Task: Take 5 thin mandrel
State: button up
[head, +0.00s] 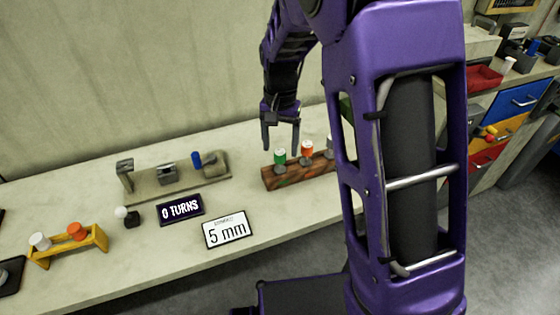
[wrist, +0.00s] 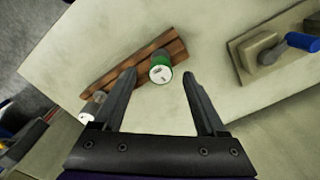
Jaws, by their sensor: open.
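A brown wooden rack (head: 300,179) on the bench holds a row of capped pieces: green (head: 280,157), orange (head: 307,148) and a pale one (head: 330,144) partly hidden by my arm. I cannot tell from their looks which is the thin mandrel. My gripper (head: 281,147) is open and empty, pointing down above the green-capped piece. In the wrist view the white-topped green piece (wrist: 161,70) shows between and just beyond the fingertips (wrist: 159,75). The rack (wrist: 110,73) runs diagonally there, and the left finger hides part of it. A sign (head: 227,229) reads 5 mm.
A winding fixture (head: 175,189) with a blue handle (head: 196,160) stands left of the rack. A sign (head: 180,208) reads 0 TURNS. A yellow rack (head: 66,250) with white and orange spools is at far left. A red tray (head: 483,78) sits at right. The wall is behind.

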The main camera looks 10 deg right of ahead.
aim_at(280, 152)
notch_tip(280, 152, down, 4)
jog(key=shift+r, duration=0.25)
grip_shut()
